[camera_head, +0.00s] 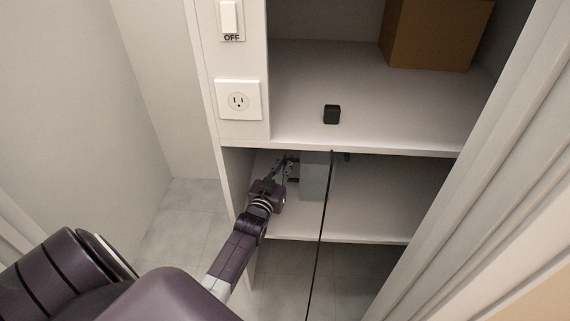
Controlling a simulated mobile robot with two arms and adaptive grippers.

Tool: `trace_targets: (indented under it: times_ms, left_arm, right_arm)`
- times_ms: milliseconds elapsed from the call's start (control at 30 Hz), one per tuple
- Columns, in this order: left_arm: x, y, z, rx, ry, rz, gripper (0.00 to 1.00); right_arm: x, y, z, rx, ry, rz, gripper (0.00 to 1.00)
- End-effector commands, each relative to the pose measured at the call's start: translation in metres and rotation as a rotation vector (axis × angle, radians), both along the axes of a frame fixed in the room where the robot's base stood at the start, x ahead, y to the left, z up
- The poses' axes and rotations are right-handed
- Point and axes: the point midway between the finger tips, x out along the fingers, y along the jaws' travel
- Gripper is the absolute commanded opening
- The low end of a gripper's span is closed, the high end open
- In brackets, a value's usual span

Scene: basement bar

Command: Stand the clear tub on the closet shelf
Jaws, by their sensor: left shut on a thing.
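The closet shelves show in the head view, with an upper shelf (300,85) and a lower shelf (385,205). A pale, see-through boxy thing, which looks like the clear tub (314,180), is at the lower shelf under the upper shelf's front edge. My left arm reaches into this lower compartment from the left. My left gripper (286,168) is at the tub's left side and shut on it. The fingertips are small and partly hidden. I cannot tell whether the tub's base touches the shelf. My right gripper is not in view.
A small black cube (332,114) and a brown box (436,34) stand on the upper shelf. A thin dark cord-like line (321,235) runs down in front of the lower shelf. White panels border the right. An outlet (238,100) is on the left post. The lower shelf's right is clear.

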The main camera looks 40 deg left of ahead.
Motion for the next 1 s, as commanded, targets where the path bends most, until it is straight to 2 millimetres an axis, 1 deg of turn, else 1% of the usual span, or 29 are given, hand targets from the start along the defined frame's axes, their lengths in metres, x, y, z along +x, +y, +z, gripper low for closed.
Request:
trace_targets:
  times_ms: [67, 233, 267, 300, 400, 433, 800, 867, 967, 1000]
  left_arm:
    - [0.000, 0.000, 0.002, 0.000, -0.003, 0.000, 0.00]
    - [0.000, 0.000, 0.000, 0.000, -0.003, 0.000, 0.00]
    - [0.000, 0.000, -0.002, 0.000, 0.000, 0.000, 0.10]
    - [0.000, 0.000, -0.001, 0.000, 0.000, 0.000, 0.14]
    - [0.000, 0.000, -0.001, 0.000, 0.000, 0.000, 0.25]
    - [0.000, 0.000, -0.001, 0.000, 0.000, 0.000, 0.26]
    - [-0.002, -0.001, 0.001, 0.000, 0.001, 0.000, 0.26]
    - [-0.011, -0.003, 0.000, -0.001, 0.004, 0.000, 0.26]
    - [-0.029, -0.008, 0.001, -0.001, 0.003, 0.000, 0.26]
    - [-0.038, -0.010, 0.001, -0.001, 0.004, 0.000, 0.26]
  right_arm:
    - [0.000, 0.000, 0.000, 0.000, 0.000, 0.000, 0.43]
    - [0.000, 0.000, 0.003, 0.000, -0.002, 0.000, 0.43]
    - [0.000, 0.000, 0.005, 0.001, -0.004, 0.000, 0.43]
    - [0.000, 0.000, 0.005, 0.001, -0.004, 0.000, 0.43]
    - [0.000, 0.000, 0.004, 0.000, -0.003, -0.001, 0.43]
    - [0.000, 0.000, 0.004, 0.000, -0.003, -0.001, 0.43]
    - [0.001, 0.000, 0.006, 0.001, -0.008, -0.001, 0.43]
    - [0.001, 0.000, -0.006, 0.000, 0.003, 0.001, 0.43]
    - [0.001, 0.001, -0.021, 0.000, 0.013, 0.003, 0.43]
    - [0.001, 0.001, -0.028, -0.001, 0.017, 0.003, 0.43]
